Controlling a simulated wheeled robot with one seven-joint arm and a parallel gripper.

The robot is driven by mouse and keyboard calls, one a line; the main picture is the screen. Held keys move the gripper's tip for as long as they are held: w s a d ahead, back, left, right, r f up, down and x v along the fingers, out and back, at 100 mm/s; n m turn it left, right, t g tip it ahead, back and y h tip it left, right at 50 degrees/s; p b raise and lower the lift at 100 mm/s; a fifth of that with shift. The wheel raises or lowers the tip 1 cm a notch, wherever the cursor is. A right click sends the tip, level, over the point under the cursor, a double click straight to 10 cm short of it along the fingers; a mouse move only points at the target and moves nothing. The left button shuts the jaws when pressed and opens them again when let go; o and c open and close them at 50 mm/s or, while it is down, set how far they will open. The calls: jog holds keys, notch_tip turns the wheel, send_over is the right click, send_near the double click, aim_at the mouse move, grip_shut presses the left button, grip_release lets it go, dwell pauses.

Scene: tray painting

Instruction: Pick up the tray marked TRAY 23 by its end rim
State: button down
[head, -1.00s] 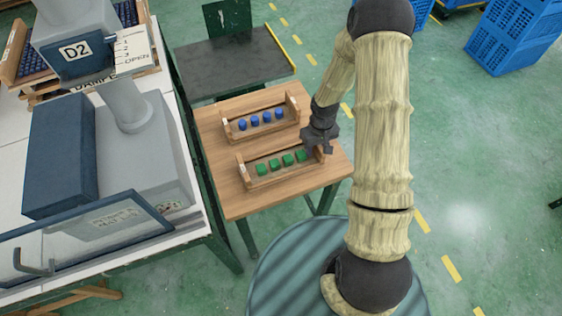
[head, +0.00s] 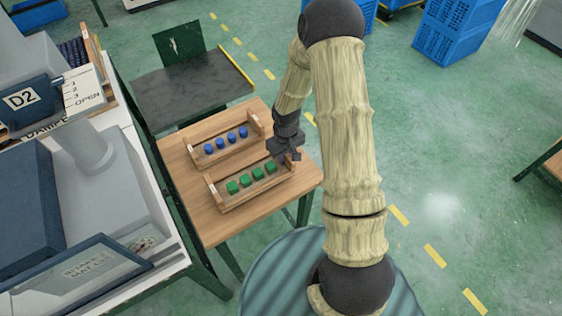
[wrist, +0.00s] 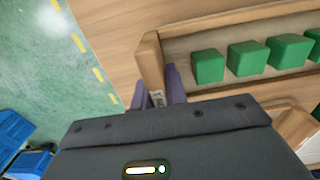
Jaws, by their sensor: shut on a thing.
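A wooden tray (head: 250,197) with a row of green blocks lies on a small wooden table. My gripper (head: 284,155) is at its right end. In the wrist view, the gripper (wrist: 158,90) has one finger on each side of the tray's end board (wrist: 150,60) and is shut on it. A small label on that board sits between the fingers, partly hidden; I cannot read its number. The green blocks (wrist: 248,58) stand inside the tray. A second wooden tray (head: 229,158) with blue pieces lies just behind, apart from the gripper.
The wooden table (head: 240,225) has bare top around the trays. A dark table (head: 190,88) stands behind it. Blue crates (head: 455,45) stand at the back right; the green floor at right is open.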

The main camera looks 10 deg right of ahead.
notch_tip(320, 180, up, 8)
jog(key=shift+f, duration=0.1)
dwell(0.7)
